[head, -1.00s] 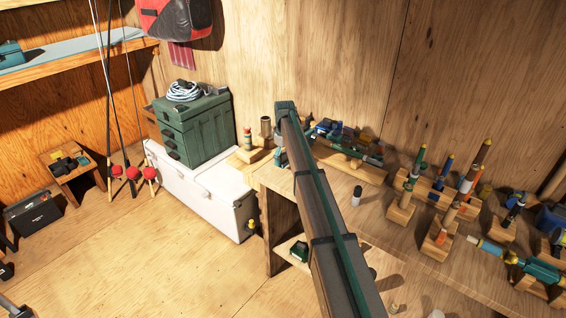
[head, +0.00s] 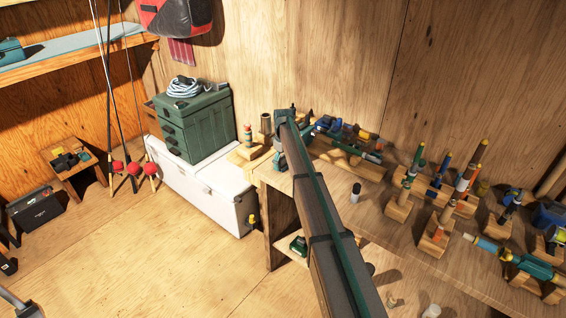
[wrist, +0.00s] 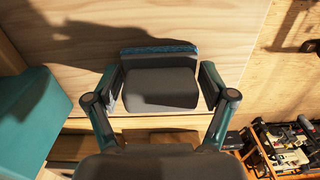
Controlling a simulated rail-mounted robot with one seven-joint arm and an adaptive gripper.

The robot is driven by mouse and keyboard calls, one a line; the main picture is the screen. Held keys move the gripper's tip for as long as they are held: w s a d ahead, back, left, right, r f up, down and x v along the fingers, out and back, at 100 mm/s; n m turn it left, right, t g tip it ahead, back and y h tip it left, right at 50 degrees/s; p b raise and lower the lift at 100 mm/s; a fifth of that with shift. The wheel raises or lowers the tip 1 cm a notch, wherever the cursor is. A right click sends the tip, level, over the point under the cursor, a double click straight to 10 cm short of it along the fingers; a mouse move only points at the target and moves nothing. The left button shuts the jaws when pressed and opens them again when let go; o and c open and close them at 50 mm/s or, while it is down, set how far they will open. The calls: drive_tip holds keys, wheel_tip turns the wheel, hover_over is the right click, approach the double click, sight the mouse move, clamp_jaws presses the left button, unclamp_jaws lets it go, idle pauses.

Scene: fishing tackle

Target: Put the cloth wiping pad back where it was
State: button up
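The cloth wiping pad (wrist: 160,88) shows in the wrist view as a dark grey block with a speckled blue strip along its far edge. My gripper (wrist: 160,92) has a finger against each side of it and appears shut on it. A wooden surface lies beyond the pad; I cannot tell whether the pad touches it. In the head view my arm runs up the middle, and my gripper (head: 280,160) is mostly hidden behind it, by the left end of the workbench (head: 330,192). The pad is not visible there.
Wooden holders with tackle parts (head: 440,195) crowd the bench's right side. A small cylinder (head: 356,193) stands near the middle. A white cooler (head: 205,190) carrying a green box (head: 198,125) is left of the bench. A teal block (wrist: 30,115) is left in the wrist view.

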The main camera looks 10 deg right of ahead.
sight(283, 157)
drive_tip(key=shift+o, duration=0.9)
drive_tip(key=shift+r, duration=0.1)
wheel_tip(283, 157, up, 12)
drive_tip(key=b, duration=0.4)
drive_tip(key=shift+r, duration=0.1)
